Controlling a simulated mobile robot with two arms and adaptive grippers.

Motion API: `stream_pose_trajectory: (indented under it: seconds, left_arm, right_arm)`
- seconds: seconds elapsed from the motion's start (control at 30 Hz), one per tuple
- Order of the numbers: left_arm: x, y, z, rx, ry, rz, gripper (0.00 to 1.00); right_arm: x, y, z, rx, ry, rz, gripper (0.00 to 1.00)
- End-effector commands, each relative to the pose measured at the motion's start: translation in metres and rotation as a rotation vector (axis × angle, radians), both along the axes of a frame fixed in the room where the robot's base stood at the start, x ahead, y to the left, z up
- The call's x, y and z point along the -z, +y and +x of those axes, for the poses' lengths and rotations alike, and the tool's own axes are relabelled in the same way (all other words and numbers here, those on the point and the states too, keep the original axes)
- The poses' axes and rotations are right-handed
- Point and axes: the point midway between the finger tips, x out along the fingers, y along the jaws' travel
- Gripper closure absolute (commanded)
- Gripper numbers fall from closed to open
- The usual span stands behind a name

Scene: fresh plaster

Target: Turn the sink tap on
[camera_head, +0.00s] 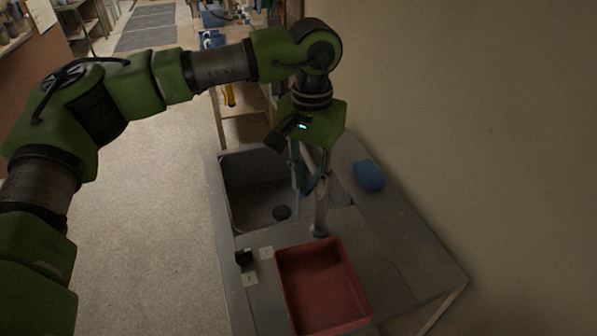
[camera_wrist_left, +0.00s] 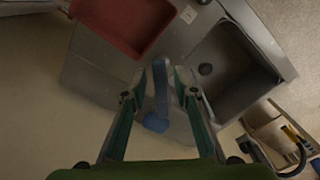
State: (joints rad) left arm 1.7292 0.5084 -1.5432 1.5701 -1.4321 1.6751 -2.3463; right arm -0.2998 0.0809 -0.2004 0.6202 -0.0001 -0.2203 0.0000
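The sink tap (camera_head: 320,217) is a grey post at the sink's near right corner, with its upper part partly hidden behind my left gripper (camera_head: 309,187). The sink basin (camera_head: 248,190) is grey with a dark drain. In the left wrist view, my left gripper (camera_wrist_left: 160,76) has its two fingers apart. A bluish-grey upright part of the tap (camera_wrist_left: 161,92) shows between them. I cannot tell whether a finger touches it. The basin (camera_wrist_left: 236,75) lies to the right there. My right gripper is in neither view.
A red tray (camera_head: 322,290) sits on the counter (camera_head: 405,270) near the tap. A blue sponge-like block (camera_head: 369,175) lies by the wall, right of the gripper. A small dark object (camera_head: 243,258) is at the counter's left edge. Open floor lies left.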

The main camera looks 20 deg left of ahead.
Motion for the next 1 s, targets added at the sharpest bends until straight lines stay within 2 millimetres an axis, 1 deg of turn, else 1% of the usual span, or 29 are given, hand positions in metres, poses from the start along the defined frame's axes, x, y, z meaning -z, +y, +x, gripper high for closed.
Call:
stream_pose_trajectory:
  seconds: [0.03, 0.07, 0.1, 0.27, 0.33, 0.47, 0.8, 0.9, 1.0]
  left_arm:
    - [0.000, 0.000, 0.000, 0.000, 0.000, 0.000, 0.88]
    - [0.000, 0.000, 0.000, 0.000, 0.000, 0.000, 0.96]
    - [0.000, 0.000, 0.000, 0.000, 0.000, 0.000, 1.00]
    - [0.000, 0.000, 0.000, -0.004, 0.000, 0.000, 1.00]
    - [0.001, -0.003, 0.000, -0.033, 0.000, 0.000, 1.00]
    - [0.002, -0.012, 0.001, -0.176, -0.001, -0.001, 1.00]
    - [0.001, -0.039, 0.004, -0.602, -0.004, -0.003, 1.00]
    - [0.000, -0.043, 0.005, -0.676, -0.005, -0.004, 1.00]
    - [-0.001, -0.044, 0.005, -0.703, -0.004, -0.004, 1.00]
  right_arm:
    - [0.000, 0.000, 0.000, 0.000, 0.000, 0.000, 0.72]
    - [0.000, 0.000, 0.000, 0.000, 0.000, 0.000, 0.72]
    - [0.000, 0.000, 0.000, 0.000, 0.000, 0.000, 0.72]
    - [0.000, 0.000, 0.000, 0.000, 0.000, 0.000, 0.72]
    - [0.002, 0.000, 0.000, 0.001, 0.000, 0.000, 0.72]
    - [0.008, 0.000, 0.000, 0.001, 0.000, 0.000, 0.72]
    - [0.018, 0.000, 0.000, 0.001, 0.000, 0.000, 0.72]
    - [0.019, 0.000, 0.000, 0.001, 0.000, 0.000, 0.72]
    - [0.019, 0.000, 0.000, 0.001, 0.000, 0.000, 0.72]
